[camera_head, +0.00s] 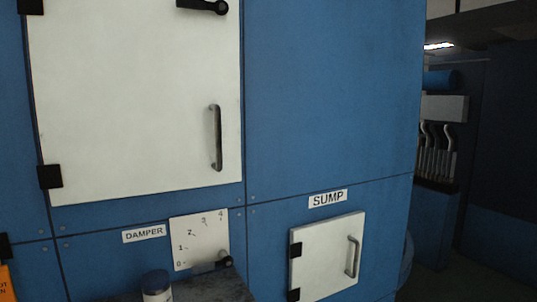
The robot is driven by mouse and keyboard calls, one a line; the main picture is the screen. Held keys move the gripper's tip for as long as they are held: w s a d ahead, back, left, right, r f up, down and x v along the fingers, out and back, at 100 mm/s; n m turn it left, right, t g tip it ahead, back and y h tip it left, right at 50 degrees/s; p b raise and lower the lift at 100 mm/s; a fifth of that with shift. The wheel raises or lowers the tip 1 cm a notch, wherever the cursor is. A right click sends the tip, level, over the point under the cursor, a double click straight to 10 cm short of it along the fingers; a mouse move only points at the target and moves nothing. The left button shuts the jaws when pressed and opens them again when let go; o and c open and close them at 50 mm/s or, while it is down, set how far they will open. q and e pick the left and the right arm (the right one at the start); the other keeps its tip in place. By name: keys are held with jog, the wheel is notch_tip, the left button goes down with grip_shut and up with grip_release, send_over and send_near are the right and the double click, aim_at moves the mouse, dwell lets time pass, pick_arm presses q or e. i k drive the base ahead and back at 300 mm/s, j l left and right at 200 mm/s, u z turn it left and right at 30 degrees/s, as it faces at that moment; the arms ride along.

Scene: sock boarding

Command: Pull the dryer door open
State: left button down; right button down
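The large white door (130,95) fills the upper left of the head view, set in a blue cabinet wall. It appears closed against the wall. Its grey vertical bar handle (216,137) is near its right edge. A black latch lever (205,6) lies roughly level at the top right of the door, partly cut off by the frame's top. A black hinge (49,176) is at the lower left, with another at the top left. The door carries no readable label here. Neither of my grippers is in view.
A smaller white door (322,262) below the SUMP label (327,198) has its own handle. A damper plate (199,240) with a black knob is left of it. A dark ledge (205,288) bears a blue-capped container (156,285). Dark room lies right.

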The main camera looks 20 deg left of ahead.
aim_at(133, 98)
jog(key=u, duration=1.35)
